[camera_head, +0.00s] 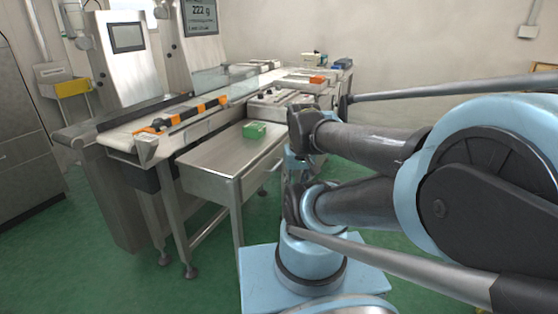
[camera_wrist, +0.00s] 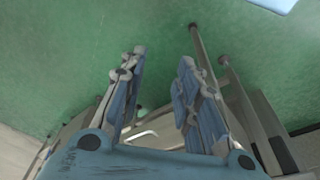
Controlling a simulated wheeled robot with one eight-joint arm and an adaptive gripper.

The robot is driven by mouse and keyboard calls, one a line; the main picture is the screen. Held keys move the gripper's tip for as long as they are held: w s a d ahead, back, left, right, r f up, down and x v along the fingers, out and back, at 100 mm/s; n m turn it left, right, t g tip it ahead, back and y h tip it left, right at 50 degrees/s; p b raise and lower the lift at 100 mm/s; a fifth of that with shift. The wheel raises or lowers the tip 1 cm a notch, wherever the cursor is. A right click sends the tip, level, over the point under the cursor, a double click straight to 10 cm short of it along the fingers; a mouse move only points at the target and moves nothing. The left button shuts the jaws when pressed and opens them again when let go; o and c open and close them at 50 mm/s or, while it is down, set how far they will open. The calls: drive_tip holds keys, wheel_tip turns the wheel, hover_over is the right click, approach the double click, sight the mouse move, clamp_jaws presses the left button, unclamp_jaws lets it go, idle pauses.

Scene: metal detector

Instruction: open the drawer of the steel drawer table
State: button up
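The steel drawer table (camera_head: 222,160) stands in the middle of the head view, with a green box (camera_head: 254,130) on its top. Steel legs (camera_wrist: 235,92) show beyond the right finger. A pale curved bar (camera_wrist: 143,136) shows low between the fingers; I cannot tell whether it is a drawer handle.
A conveyor (camera_head: 185,118) with orange and black parts runs behind the table. A metal cabinet (camera_head: 25,150) stands at the left. Green floor (camera_head: 95,240) is open in front of the cabinet and table. A light blue edge (camera_wrist: 275,4) shows at the top of the wrist view.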

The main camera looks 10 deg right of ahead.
drive_tip(key=w+r+m, duration=0.4)
drive_tip(key=w+r, duration=0.5)
drive_tip(key=w, duration=0.5)
drive_tip(key=m+g+y, duration=0.1)
drive_tip(key=m+y, duration=0.1)
drive_tip(key=m, duration=0.1)
hover_over(280, 163)
drive_tip(key=s+d, duration=0.2)
drive_tip(key=x, duration=1.3)
drive_tip(key=d+x, duration=0.1)
drive_tip(key=x, duration=0.5)
drive_tip(key=shift+d, duration=0.1)
drive_tip(key=shift+f, duration=0.1)
clamp_jaws()
